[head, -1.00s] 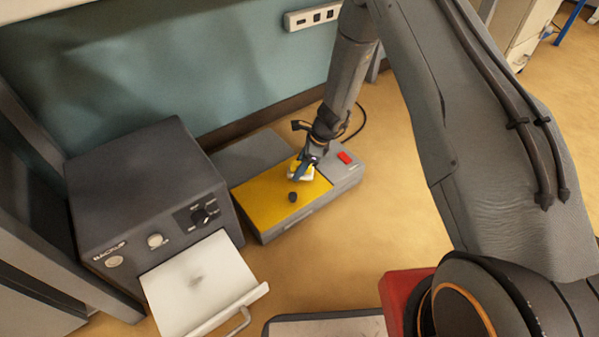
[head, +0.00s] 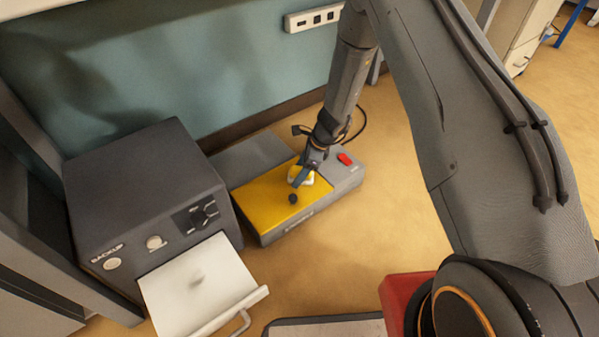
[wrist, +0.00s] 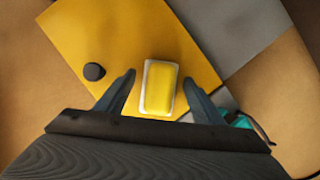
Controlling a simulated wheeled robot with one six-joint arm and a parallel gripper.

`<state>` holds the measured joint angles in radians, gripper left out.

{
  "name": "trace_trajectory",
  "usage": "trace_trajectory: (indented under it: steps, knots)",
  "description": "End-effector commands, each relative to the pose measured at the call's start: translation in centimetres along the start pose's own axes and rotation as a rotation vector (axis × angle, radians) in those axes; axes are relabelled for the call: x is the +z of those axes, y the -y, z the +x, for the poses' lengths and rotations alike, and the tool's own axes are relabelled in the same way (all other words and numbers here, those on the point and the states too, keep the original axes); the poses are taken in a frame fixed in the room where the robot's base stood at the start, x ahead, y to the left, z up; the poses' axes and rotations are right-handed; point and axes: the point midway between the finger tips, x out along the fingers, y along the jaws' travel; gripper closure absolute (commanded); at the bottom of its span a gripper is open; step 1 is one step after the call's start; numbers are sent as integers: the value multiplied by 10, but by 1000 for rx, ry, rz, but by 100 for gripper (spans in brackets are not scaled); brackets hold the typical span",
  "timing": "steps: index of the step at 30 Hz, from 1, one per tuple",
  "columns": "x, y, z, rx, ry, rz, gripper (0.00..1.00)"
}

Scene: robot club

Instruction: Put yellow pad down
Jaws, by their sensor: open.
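The yellow pad (wrist: 159,88), with a pale rim around it, lies on the yellow plate (wrist: 75,35) of a low grey device. In the head view the pad (head: 307,178) is partly hidden by my gripper (head: 300,178). In the wrist view my gripper (wrist: 158,88) is open. One finger is on each side of the pad, with a visible gap on both sides. The pad looks flat on the plate, near its edge.
A black knob (head: 292,198) sits on the plate beside the pad. The grey device has a red switch (head: 345,159). A dark box (head: 140,205) with an open white flap (head: 200,285) stands to the left. A wall is behind.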

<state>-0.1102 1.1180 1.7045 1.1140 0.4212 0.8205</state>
Motion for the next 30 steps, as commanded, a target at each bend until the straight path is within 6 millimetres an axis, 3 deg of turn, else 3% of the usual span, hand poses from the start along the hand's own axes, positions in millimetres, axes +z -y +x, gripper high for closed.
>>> trace_trajectory:
  steps: [12, 18, 30]
  knots:
    - [1, 0, -80, -2, 1, 0, 38]
    - [1, 0, -108, -1, 0, 0, 38]
    - [0, 0, -119, 0, 0, 0, 38]
